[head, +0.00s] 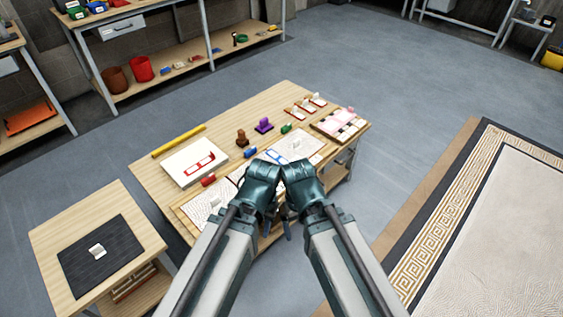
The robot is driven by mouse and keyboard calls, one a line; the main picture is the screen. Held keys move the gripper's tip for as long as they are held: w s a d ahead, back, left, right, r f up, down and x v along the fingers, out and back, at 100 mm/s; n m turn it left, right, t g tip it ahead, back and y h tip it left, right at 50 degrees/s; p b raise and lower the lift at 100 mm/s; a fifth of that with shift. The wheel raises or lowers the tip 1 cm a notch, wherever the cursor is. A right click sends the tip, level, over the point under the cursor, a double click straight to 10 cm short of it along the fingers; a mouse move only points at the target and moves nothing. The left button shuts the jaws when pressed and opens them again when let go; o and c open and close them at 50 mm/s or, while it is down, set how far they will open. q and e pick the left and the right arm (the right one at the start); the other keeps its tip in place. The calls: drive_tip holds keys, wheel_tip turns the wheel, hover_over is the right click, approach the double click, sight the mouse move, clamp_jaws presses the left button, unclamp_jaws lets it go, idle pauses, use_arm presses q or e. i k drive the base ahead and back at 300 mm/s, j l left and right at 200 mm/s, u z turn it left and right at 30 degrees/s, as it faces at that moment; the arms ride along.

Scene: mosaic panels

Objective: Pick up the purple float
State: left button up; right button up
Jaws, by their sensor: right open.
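The purple float (264,126) stands on the wooden work table, towards its back, to the right of a brown float (241,138). My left gripper (266,224) and my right gripper (287,227) hang close together over the front edge of the table. Both are well in front of the purple float and apart from it. The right gripper is open and nothing shows in it. My own wrists largely hide the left gripper's fingers, so I cannot tell whether it is open or shut.
Near the purple float are a blue roll (250,152) and a green piece (286,128). A white board (194,164), a yellow bar (179,141) and a pink-and-white tray (338,124) also lie on the table. A side table (62,205) stands at left.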

sight(264, 127)
drive_tip(key=i+l+z, duration=0.2)
drive_tip(key=i, duration=0.4)
drive_tip(key=i+l+z, duration=0.2)
drive_tip(key=i, duration=0.4)
drive_tip(key=i+l+z, duration=0.2)
drive_tip(key=i, duration=0.45)
